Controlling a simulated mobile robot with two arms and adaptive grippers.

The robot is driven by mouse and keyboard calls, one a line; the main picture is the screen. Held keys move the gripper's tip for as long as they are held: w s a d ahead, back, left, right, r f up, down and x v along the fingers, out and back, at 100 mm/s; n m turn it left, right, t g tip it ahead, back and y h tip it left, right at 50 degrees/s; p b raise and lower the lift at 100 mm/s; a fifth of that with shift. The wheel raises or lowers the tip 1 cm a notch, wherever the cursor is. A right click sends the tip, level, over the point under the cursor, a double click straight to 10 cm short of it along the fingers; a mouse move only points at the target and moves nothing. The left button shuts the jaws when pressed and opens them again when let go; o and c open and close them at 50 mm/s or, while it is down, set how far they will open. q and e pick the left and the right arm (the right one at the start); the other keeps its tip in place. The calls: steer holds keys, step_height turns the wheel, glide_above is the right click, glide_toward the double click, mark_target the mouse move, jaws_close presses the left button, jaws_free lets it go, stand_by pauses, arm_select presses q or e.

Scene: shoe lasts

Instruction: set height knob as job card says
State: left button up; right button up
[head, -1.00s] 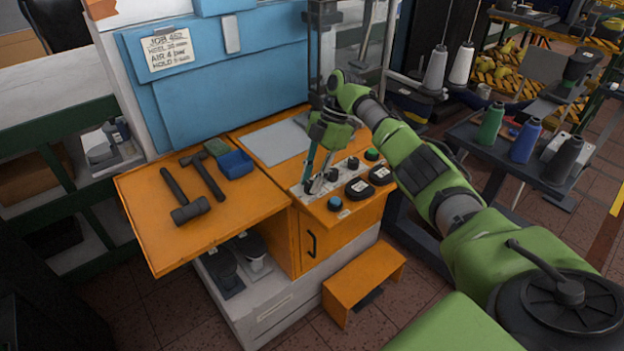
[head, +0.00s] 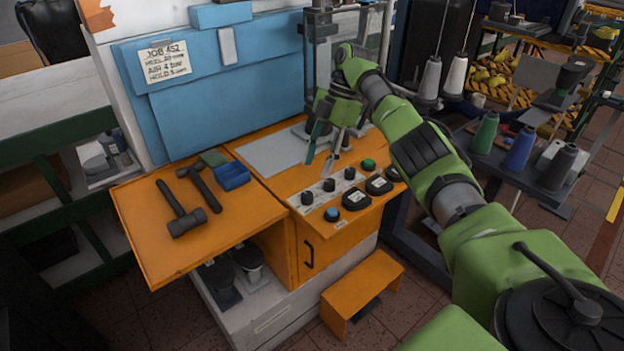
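The job card (head: 165,62) is on the blue panel at upper left; it reads JOB 452, with heel, air and hold lines in print too small to read surely. Three black knobs stand in a row on a white strip of the orange console: a left knob (head: 307,198), a middle knob (head: 329,185) and a right knob (head: 349,173). Their labels and pointer positions are too small to read. My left gripper is out of view.
A blue button (head: 332,214), a green button (head: 368,164) and two dark round gauges (head: 355,198) sit near the knobs. A mallet (head: 182,210), a hammer (head: 200,187) and a blue tray (head: 232,176) lie on the orange left shelf. A grey plate (head: 268,154) lies behind the strip.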

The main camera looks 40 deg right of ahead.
steer(key=shift+v, duration=1.75)
